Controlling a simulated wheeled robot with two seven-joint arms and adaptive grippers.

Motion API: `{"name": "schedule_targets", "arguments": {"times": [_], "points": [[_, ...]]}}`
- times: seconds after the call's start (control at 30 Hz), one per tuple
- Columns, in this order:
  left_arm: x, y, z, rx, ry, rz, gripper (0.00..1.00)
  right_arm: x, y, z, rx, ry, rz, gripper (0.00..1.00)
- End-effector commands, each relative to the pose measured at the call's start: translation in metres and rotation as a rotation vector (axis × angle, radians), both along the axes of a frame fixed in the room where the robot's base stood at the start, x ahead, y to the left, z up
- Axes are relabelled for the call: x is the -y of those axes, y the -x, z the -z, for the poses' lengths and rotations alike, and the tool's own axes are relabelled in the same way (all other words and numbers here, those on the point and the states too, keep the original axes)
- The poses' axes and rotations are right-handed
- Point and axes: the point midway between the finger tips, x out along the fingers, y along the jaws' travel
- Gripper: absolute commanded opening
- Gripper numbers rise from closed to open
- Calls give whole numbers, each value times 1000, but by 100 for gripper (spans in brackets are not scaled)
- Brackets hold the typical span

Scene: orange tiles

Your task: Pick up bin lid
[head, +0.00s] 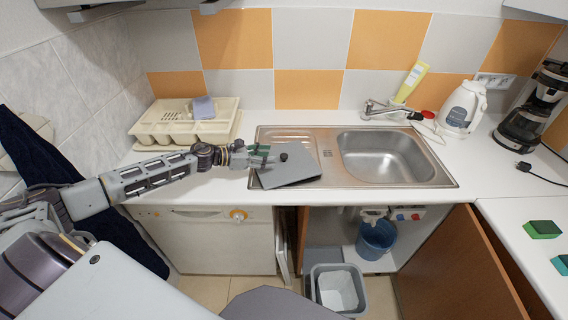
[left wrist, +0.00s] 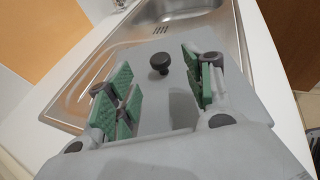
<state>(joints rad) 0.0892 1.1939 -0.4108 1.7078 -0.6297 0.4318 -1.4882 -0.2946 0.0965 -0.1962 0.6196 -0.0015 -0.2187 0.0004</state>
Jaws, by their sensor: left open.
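The bin lid (head: 288,170) is a flat grey plate with a small dark round knob. It lies on the left, drainer side of the sink, over its front edge. My left gripper (head: 268,155) reaches in from the left, just above the lid and close to the knob. In the left wrist view the gripper (left wrist: 165,95) is open, with green finger pads on either side. The knob (left wrist: 159,63) stands ahead, between the fingertips and apart from them, on the lid (left wrist: 180,110). My right gripper is not in view.
The steel sink (head: 385,158) has a tap (head: 385,108) behind it. A cream dish rack (head: 185,125) stands left. A kettle (head: 463,108) and coffee maker (head: 535,110) stand right.

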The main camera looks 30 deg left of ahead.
Motion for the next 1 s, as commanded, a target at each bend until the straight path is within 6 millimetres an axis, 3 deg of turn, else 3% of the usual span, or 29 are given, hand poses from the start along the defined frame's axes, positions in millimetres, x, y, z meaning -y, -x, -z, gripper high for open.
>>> {"name": "schedule_targets", "arguments": {"times": [0.57, 1.0], "points": [[11, -13, 3, 1, 2, 0, 52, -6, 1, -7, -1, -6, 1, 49], [26, -31, 11, 0, 3, -2, 52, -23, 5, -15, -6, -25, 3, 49]]}}
